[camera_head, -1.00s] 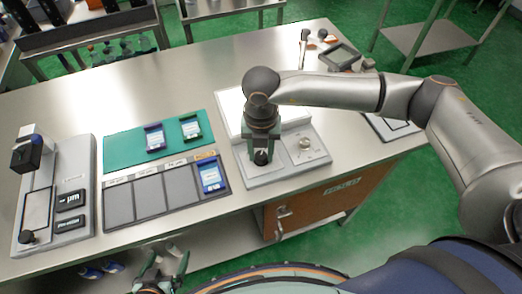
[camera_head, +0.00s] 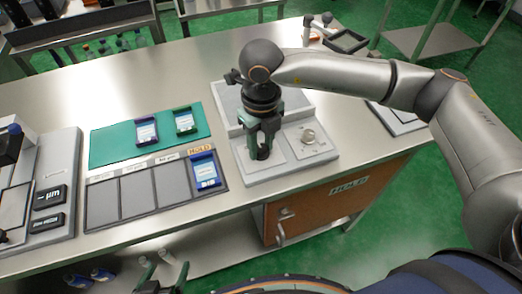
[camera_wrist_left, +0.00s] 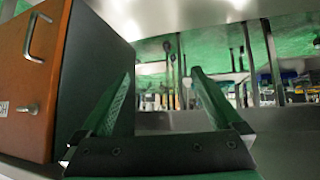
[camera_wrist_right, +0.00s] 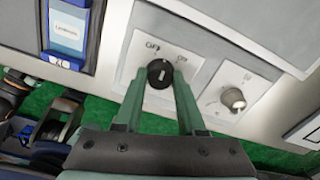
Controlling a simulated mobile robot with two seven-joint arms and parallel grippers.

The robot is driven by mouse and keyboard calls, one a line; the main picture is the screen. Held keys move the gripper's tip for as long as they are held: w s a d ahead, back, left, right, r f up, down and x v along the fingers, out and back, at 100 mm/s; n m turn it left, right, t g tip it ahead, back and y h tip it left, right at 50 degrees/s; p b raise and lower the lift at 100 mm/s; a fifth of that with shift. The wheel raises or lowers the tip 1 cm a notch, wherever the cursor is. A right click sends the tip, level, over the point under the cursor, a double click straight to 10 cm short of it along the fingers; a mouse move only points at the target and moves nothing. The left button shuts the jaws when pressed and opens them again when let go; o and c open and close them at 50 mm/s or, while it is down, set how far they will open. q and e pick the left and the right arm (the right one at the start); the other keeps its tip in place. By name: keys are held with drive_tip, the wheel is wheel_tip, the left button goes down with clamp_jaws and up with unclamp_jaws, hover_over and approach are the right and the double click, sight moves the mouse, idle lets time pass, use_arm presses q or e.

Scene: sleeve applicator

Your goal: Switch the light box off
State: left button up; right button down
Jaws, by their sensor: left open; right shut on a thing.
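The light box (camera_head: 246,176) stands near the table's front edge, with a flat panel (camera_head: 229,98) at its back that looks grey and unlit. Its black rotary knob (camera_wrist_right: 160,73) has a white pointer line and printed labels beside it. My right gripper (camera_head: 262,143) reaches down from above and is shut on the black knob, one finger on each side. In the right wrist view the pointer is partly between the fingertips. A silver knob (camera_wrist_right: 233,98) sits to its right, untouched. My left gripper (camera_head: 160,268) is open and empty, low in front of the table.
To the left lie a green mat (camera_head: 108,148) with two framed cards and a grey tray (camera_head: 138,196) holding a blue-framed card. A grey device (camera_head: 45,190) stands at the far left. An orange cabinet (camera_head: 332,196) is under the table, close to my left gripper.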

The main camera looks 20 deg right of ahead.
drive_tip(key=shift+f+n+b, duration=0.2)
drive_tip(key=shift+n+b, duration=0.55)
drive_tip(key=shift+n, duration=0.15)
drive_tip(key=shift+n+b, duration=0.4)
drive_tip(key=shift+n, duration=0.1)
drive_tip(key=shift+r+n+b, duration=0.15)
drive_tip(key=shift+n+b, duration=0.85)
drive_tip(key=shift+n, duration=0.2)
drive_tip(key=shift+n+b, duration=0.3)
drive_tip(key=shift+n, duration=0.2)
use_arm(q)
drive_tip(key=shift+m+h, duration=0.3)
drive_tip(key=shift+h, duration=0.1)
drive_tip(key=d+f, duration=0.1)
drive_tip(key=w+d+f, duration=0.1)
drive_tip(key=d+f, duration=0.1)
drive_tip(key=shift+w+f, duration=0.1)
drive_tip(key=shift+w, duration=0.1)
use_arm(e)
drive_tip(key=shift+r, duration=0.1)
use_arm(q)
drive_tip(key=shift+w, duration=0.15)
